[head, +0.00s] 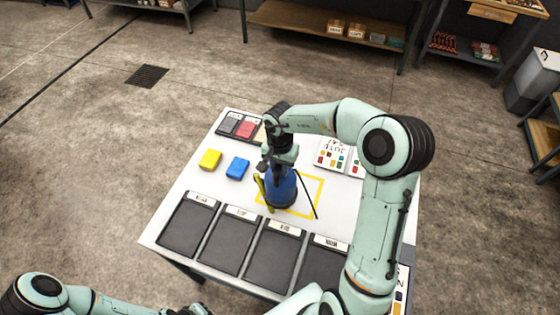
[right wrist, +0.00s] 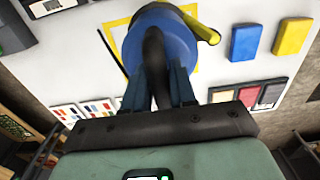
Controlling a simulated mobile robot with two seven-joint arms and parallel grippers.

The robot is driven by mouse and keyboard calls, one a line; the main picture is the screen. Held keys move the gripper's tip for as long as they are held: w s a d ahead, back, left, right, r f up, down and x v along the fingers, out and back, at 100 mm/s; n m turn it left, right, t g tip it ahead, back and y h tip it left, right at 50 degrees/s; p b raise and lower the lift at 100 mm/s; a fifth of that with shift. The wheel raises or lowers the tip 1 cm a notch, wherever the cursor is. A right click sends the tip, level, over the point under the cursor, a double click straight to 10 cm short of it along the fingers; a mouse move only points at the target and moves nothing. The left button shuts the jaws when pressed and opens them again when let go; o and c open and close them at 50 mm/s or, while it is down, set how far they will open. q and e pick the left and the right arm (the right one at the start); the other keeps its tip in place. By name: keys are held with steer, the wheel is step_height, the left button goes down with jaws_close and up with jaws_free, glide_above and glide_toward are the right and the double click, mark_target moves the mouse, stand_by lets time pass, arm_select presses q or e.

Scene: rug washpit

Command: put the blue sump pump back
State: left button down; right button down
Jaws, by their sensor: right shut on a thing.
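The blue sump pump (head: 283,192) is upright over the left part of a yellow square outline (head: 321,191) on the white table. I cannot tell if its base touches the table. My right gripper (head: 281,168) is above it, shut on its dark top handle. In the right wrist view the fingers (right wrist: 162,88) close around the black handle, with the blue body (right wrist: 185,45) and a yellow spout (right wrist: 205,30) beyond. A black cord (head: 308,195) trails to the right. Of my left arm only links show at the bottom left; its gripper is out of view.
A yellow block (head: 210,160) and a blue block (head: 237,168) lie left of the pump. Black labelled trays (head: 230,240) line the near edge. A grey and red tray set (head: 240,126) and a colour chart (head: 338,154) are at the back. Shelves stand beyond.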

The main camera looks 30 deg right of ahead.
mark_target(281, 192)
steer(key=shift+f+b, duration=0.35)
steer(key=shift+f, duration=1.65)
steer(key=shift+r, duration=0.1)
steer(key=c, duration=1.3)
jaws_free()
steer(key=shift+f, duration=0.2)
steer(key=shift+c, duration=0.2)
steer(key=o, duration=0.4)
